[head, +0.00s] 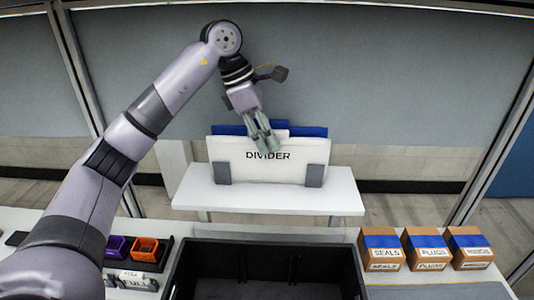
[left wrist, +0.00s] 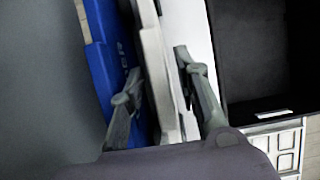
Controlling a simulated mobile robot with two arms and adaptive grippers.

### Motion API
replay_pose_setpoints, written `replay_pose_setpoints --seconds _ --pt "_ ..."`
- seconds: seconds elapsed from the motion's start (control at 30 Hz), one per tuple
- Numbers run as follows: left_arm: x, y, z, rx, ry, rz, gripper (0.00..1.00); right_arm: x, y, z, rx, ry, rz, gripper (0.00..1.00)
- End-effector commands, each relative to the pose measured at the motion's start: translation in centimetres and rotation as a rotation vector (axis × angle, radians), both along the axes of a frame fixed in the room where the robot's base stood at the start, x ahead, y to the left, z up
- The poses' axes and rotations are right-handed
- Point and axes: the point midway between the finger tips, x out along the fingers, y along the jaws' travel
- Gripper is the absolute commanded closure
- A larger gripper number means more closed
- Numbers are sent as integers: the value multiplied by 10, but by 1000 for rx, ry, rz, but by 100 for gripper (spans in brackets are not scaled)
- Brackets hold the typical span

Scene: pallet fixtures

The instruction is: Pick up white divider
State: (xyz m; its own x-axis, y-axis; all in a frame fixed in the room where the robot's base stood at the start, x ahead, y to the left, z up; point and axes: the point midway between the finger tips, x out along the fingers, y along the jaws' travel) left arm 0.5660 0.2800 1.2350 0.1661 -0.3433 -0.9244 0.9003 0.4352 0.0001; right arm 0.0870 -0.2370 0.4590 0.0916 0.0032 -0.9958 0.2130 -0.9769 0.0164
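The white divider (head: 240,160), marked "DIVIDER", stands upright on a small white stand, held by grey brackets. In the left wrist view the white divider (left wrist: 157,75) runs down between the fingers. My left gripper (head: 265,145) is at the divider's top middle, fingers pointing down. In the left wrist view the left gripper (left wrist: 160,80) is open, with one finger on each side of the white panel and a gap showing. Whether either finger touches it, I cannot tell. My right gripper is not in view.
Blue dividers (head: 308,131) stand close behind the white one. The white stand (head: 265,197) has clear room at both sides. A black crate (head: 265,245) is in front. Seals and plugs boxes (head: 425,250) are at right, small orange (head: 145,249) and purple (head: 116,247) bins at left.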

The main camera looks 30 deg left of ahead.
Motion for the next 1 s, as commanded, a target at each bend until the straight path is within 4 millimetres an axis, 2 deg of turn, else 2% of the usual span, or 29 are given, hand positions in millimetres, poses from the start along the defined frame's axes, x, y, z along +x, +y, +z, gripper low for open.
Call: replay_pose_setpoints --seconds 0.1,0.23,0.53,1.0 --pt "2 -10 -13 0 6 -2 70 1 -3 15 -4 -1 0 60" --pt "6 -15 -30 0 3 0 70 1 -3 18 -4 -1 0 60" --pt "7 -17 -36 0 0 0 70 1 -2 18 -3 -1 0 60" --pt "7 -17 -36 0 0 0 100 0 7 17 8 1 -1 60"
